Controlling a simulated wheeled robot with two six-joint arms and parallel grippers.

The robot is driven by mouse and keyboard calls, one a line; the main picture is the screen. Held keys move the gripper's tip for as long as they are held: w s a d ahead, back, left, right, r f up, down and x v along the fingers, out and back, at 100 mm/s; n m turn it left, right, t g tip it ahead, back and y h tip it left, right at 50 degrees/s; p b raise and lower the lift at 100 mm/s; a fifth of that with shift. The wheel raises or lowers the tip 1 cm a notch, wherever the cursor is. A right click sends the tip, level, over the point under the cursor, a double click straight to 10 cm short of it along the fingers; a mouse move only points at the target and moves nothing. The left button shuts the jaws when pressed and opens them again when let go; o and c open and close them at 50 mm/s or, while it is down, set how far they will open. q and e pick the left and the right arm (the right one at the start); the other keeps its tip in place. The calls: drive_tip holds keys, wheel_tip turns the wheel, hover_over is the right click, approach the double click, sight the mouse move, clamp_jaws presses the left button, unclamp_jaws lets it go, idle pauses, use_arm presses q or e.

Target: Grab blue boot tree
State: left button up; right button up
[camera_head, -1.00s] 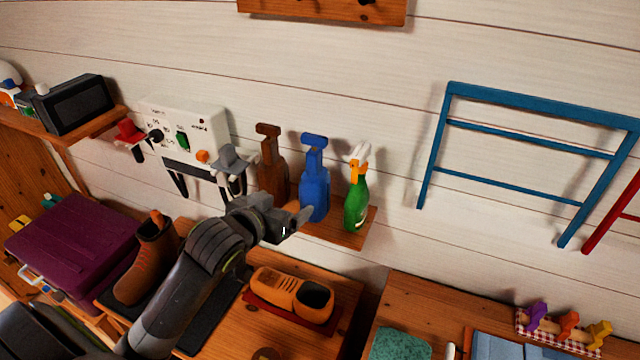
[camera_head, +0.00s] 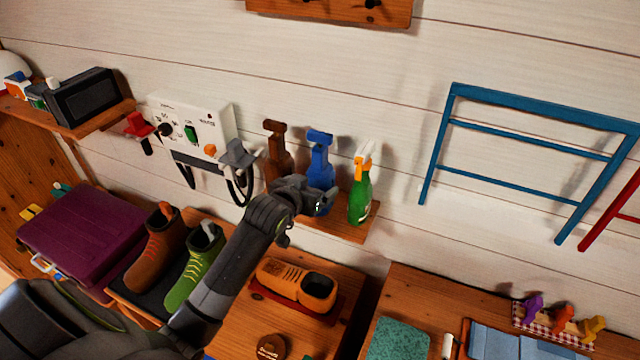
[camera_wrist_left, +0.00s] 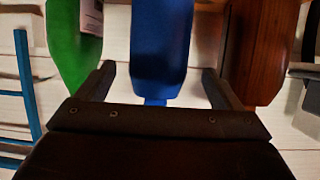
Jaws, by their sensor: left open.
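The blue boot tree (camera_head: 320,160) stands upright on a small wooden wall shelf, between a brown boot tree (camera_head: 277,150) and a green spray bottle (camera_head: 360,195). My left gripper (camera_head: 318,200) is at the lower part of the blue boot tree and hides some of it. In the left wrist view the blue boot tree (camera_wrist_left: 160,45) lies between the two open fingers, with a gap on each side. The green bottle (camera_wrist_left: 72,50) and the brown boot tree (camera_wrist_left: 258,50) are just outside the fingers. My right gripper is not in view.
The wooden shelf (camera_head: 352,228) is narrow. A white panel (camera_head: 190,120) with hooks and knobs hangs to its left. Brown (camera_head: 155,250) and green (camera_head: 196,265) boots and an orange shoe (camera_head: 297,284) stand below. A blue rack (camera_head: 530,100) hangs at right.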

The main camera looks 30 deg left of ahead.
use_arm(q)
drive_tip(key=shift+w+f+p, duration=0.35)
drive_tip(key=shift+w+p, duration=0.15)
drive_tip(key=shift+w, duration=0.15)
drive_tip(key=shift+p+x, duration=0.45)
drive_tip(key=shift+x, duration=0.5)
drive_tip(key=shift+w+d+f, duration=0.1)
drive_tip(key=shift+w+f, duration=0.45)
drive_tip(key=shift+w, duration=0.1)
drive_tip(key=c, duration=1.3)
drive_tip(key=shift+r, duration=0.1)
